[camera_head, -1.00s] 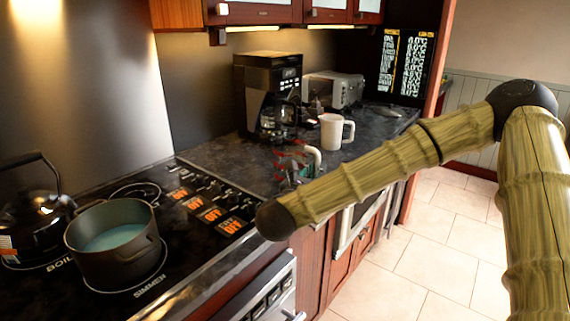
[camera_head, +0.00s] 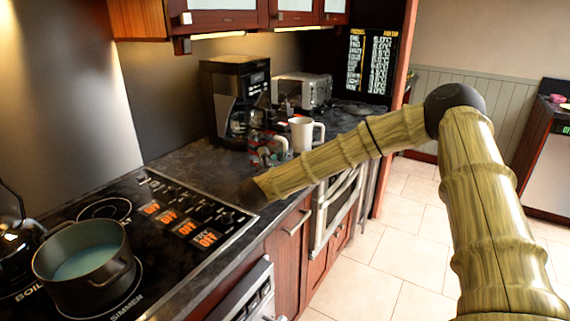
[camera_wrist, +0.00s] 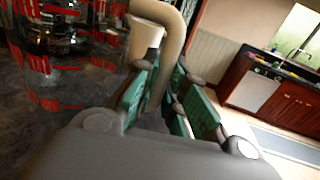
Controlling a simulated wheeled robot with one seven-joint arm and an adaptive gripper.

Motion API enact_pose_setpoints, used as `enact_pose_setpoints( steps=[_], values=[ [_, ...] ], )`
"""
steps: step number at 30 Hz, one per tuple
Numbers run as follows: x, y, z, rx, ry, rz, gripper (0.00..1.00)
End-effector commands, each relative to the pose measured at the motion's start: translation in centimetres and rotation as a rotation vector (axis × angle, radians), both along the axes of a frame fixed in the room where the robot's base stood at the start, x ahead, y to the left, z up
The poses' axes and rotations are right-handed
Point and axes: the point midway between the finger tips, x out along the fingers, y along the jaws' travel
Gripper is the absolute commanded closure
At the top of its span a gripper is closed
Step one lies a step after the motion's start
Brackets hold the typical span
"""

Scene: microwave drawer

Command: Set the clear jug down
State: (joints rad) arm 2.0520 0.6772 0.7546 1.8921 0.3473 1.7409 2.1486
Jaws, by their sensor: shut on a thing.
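The clear jug (camera_wrist: 75,60) with red markings fills the left of the wrist view. Its beige curved handle (camera_wrist: 172,50) lies between the green-padded fingers of my gripper (camera_wrist: 165,95), which is shut on it. In the head view my gripper (camera_head: 275,153) and the jug (camera_head: 257,141) are small, over the counter just in front of the coffee maker and left of the white mug. My arm hides part of this spot. I cannot tell whether the jug's base touches the counter (camera_head: 190,167).
A coffee maker (camera_head: 236,95) and a toaster oven (camera_head: 303,92) stand at the back of the counter. A white mug (camera_head: 301,135) stands close to the jug. A pot (camera_head: 88,285) sits on the stove at left. Dark counter between the stove and jug is bare.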

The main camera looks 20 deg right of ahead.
Motion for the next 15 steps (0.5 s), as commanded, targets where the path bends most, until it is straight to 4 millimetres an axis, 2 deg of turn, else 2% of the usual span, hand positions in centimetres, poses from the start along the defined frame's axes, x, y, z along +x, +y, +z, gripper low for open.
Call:
enact_pose_setpoints(
  steps=[7, 15],
  values=[
    [1.3, -0.6, -0.1, 0.000, 0.000, 0.000, 1.00],
    [1.1, -0.4, -3.4, 0.000, 0.001, 0.001, 1.00]
  ],
)
